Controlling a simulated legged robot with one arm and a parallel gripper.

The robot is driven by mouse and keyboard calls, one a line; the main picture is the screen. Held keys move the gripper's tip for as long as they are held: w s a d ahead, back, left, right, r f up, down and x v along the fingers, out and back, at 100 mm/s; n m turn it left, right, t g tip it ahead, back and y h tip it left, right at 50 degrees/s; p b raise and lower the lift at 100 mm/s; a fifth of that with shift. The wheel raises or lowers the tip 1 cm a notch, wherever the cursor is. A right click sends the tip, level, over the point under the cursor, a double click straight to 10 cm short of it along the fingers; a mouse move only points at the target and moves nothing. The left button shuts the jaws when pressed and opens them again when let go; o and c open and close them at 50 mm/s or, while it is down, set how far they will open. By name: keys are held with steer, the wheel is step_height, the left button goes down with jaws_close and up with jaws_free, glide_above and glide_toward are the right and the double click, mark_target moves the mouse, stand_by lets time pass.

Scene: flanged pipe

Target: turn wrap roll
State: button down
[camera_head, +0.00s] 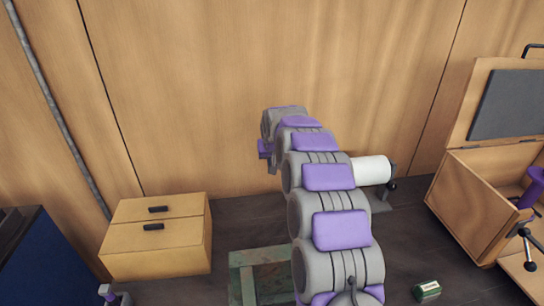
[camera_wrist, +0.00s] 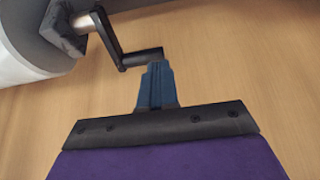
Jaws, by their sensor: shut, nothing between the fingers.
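The white wrap roll (camera_head: 371,170) lies horizontally behind my arm in the head view, with its left part hidden by the arm. A small dark crank (camera_head: 391,184) is at its right end. In the wrist view, part of the white roll (camera_wrist: 22,68) shows at the left edge, with a grey end piece and a black bent crank handle (camera_wrist: 140,58). My gripper (camera_wrist: 157,66) has its blue fingers shut and empty. Their tips are right at the handle's grip in the picture; I cannot tell whether they touch it. In the head view my gripper is hidden.
A wooden drawer box (camera_head: 155,237) stands at left. An open wooden case (camera_head: 478,205) with a purple item (camera_head: 533,187) is at right. A worn green frame (camera_head: 262,258) and a small green box (camera_head: 427,290) are low in view. The wooden wall (camera_head: 250,60) closes the back.

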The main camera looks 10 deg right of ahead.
steer(key=shift+x, duration=1.25)
steer(key=shift+w+p, duration=0.15)
steer(key=shift+p, duration=0.15)
steer(key=shift+w+g+p, duration=0.25)
steer(key=shift+g+p, duration=0.35)
steer(key=shift+p, duration=0.3)
steer(key=p, duration=0.1)
steer(key=g+p, duration=0.1)
steer(key=p, duration=0.1)
steer(key=shift+w+f, duration=0.3)
steer(key=shift+f, duration=0.1)
steer(key=shift+w+f+g+p, duration=0.1)
steer(key=shift+g+p, duration=0.3)
